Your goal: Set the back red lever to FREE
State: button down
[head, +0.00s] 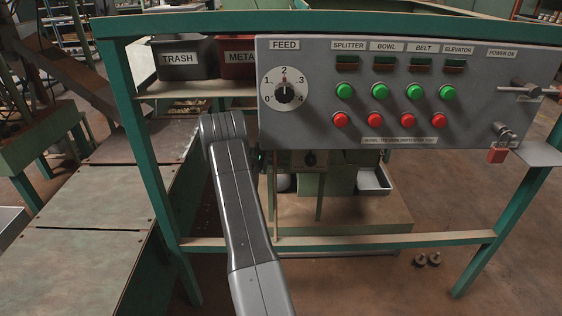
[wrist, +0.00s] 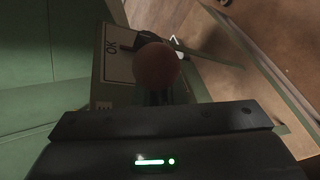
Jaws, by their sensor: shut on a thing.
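In the wrist view a round, dull red knob (wrist: 156,66) of the lever stands right in front of my gripper (wrist: 158,97). The dark fingers are shut on the lever at the knob; the lever's stem is mostly hidden. Behind the knob is a plate with a white label (wrist: 117,55), of which the sideways letters "OK" show. A small white mark sits just right of the knob. The word FREE is not readable. In the head view my arm reaches behind the grey control panel, and the gripper and lever are hidden there.
The grey control panel (head: 460,115) with a feed dial and green and red buttons hangs from a green frame (head: 150,150). TRASH (head: 180,72) and red METAL (head: 236,72) bins stand left of it. A red padlock (head: 497,155) hangs at the right.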

jog(key=c, duration=1.5)
grip_release()
jog(key=shift+a, duration=0.15)
jog(key=p+v, duration=0.2)
jog(key=v, duration=1.1)
jog(key=shift+a+r, duration=0.2)
jog(key=shift+a, duration=0.05)
